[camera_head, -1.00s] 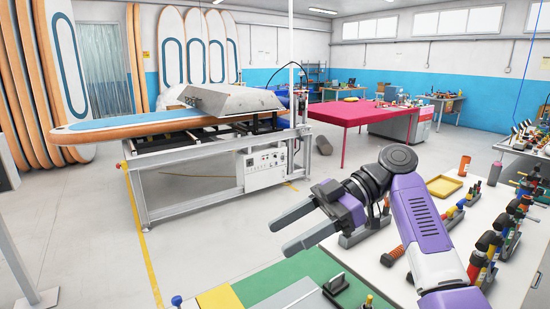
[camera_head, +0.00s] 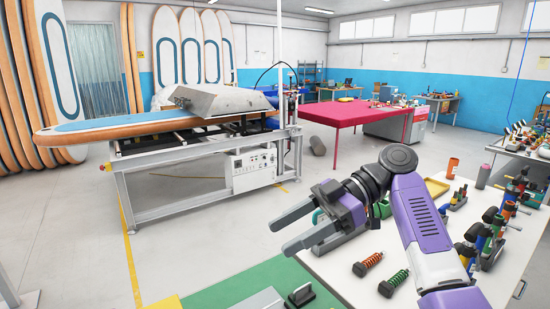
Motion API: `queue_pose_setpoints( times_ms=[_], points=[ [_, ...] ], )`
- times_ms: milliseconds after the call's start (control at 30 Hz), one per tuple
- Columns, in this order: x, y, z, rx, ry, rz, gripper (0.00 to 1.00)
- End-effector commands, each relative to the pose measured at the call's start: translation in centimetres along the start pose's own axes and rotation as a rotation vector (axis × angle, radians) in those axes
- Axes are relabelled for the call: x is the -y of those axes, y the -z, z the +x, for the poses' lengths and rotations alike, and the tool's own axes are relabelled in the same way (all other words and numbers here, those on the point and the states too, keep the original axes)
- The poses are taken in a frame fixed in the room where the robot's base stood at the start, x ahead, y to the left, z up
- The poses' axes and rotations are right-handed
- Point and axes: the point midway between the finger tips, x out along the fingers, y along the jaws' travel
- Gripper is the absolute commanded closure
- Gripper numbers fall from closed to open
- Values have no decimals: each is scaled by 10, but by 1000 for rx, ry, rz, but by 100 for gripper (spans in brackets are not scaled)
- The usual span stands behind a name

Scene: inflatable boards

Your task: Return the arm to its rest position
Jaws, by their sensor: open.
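My gripper (camera_head: 282,236) is open and empty, its two grey fingers pointing left in the head view. It hangs above the near left edge of the white workbench (camera_head: 338,276) and the green mat area. My purple and white arm (camera_head: 425,225) is bent, rising from the lower right to a dark elbow joint and then down to the gripper. Nothing is between the fingers.
An orange spring (camera_head: 368,264) and a green spring (camera_head: 393,283) lie on the bench below my arm. Several tools stand at its right. A press machine (camera_head: 215,165) with a board stands at left, a red table (camera_head: 362,114) behind.

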Motion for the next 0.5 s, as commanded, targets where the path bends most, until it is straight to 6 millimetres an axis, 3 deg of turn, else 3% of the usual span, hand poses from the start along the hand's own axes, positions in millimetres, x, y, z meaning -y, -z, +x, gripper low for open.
queue_pose_setpoints(
  times_ms=[267, 500],
  points=[
    [-30, 6, -2, -20, -128, 115, 45],
    [-70, 17, -14, -25, -333, 191, 45]
  ],
)
